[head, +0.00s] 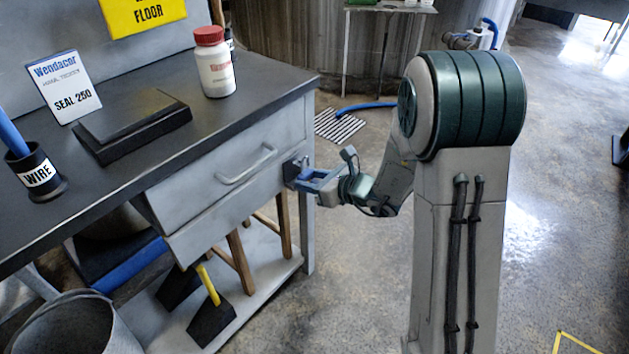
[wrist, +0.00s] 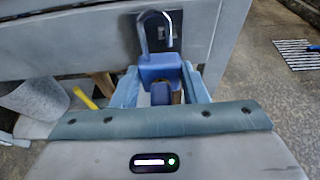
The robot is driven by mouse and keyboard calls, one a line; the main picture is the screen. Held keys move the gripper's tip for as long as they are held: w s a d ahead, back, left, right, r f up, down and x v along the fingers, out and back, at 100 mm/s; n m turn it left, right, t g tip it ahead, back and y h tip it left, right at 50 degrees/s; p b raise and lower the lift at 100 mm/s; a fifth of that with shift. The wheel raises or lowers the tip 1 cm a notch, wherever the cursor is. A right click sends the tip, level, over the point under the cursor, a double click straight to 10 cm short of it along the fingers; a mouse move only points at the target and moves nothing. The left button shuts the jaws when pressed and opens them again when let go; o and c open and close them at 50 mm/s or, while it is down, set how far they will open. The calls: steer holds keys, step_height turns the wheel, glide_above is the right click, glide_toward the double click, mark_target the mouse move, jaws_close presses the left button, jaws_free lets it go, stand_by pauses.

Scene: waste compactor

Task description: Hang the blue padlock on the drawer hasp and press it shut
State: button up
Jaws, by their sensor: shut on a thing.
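The blue padlock (wrist: 160,70) is between the fingers of my gripper (wrist: 163,93) in the wrist view. Its silver shackle (wrist: 142,32) points up and stands in front of the hasp plate (wrist: 163,30) on the drawer front. I cannot tell whether the shackle passes through the hasp or whether it is latched. In the head view my gripper (head: 306,178) reaches the right end of the drawer front (head: 215,175), close to the dark hasp plate (head: 291,168). The padlock is mostly hidden there by the fingers.
A drawer handle (head: 247,165) is left of the hasp. A bucket (head: 65,325) stands below. The floor to the right is open.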

steer(key=shift+w+a, duration=0.95)
steer(key=shift+a, duration=0.25)
stand_by(0.3)
steer(key=shift+f+b, duration=0.2)
steer(key=shift+b, duration=0.4)
steer(key=o, duration=1)
steer(key=shift+o, duration=0.2)
steer(key=shift+d, duration=0.1)
steer(key=shift+c, duration=0.4)
steer(key=shift+p+v, duration=0.6)
steer(key=shift+v, duration=2.9)
